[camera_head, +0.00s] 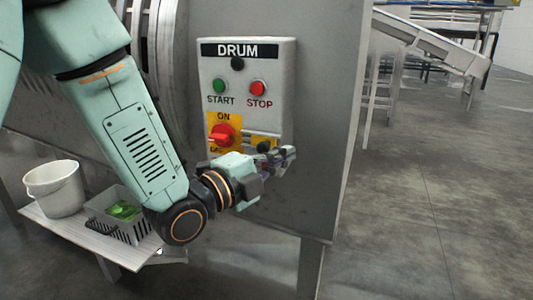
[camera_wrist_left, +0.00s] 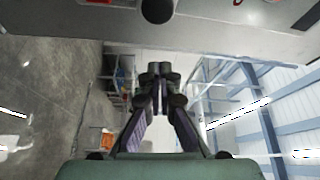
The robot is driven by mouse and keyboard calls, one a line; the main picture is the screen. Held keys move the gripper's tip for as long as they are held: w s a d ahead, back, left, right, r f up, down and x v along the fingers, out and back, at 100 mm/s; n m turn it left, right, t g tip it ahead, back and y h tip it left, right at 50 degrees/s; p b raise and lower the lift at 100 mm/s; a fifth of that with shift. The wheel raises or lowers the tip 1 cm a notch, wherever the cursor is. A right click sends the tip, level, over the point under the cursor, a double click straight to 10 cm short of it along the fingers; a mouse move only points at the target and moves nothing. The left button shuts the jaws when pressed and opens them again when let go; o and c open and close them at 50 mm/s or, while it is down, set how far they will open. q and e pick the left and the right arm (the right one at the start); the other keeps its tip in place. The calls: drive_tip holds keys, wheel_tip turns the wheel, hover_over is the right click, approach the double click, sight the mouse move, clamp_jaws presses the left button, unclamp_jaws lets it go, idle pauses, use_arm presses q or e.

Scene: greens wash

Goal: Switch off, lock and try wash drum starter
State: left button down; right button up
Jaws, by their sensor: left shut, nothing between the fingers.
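The drum starter box (camera_head: 287,110) is a light grey panel labelled DRUM on the grey machine wall. It has a green START button (camera_head: 219,87), a red STOP button (camera_head: 258,88) and a small black knob above them. Below is a red rotary switch (camera_head: 222,135) on a yellow plate; ON reads above it and the lower label is partly hidden by my arm. My left gripper (camera_head: 290,153) is in front of the box's lower right part, right of the switch. Its fingers are shut and empty, also in the left wrist view (camera_wrist_left: 160,72). No padlock can be made out. My right gripper is not in view.
A white bucket (camera_head: 55,188) and a grey crate (camera_head: 98,208) with greens stand on a low bench (camera_head: 48,228) at the lower left. A metal conveyor (camera_head: 440,48) stands at the back right. The floor to the right is clear.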

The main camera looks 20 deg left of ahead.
sight(256, 144)
use_arm(q)
drive_tip(key=a, duration=0.1)
drive_tip(key=w+a, duration=0.1)
drive_tip(key=a, duration=0.1)
drive_tip(key=shift+w+a+f+p, duration=0.3)
drive_tip(key=shift+f+p, duration=0.05)
drive_tip(key=shift+p, duration=0.05)
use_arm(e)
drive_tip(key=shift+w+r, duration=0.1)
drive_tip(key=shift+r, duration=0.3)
use_arm(q)
drive_tip(key=shift+s, duration=0.1)
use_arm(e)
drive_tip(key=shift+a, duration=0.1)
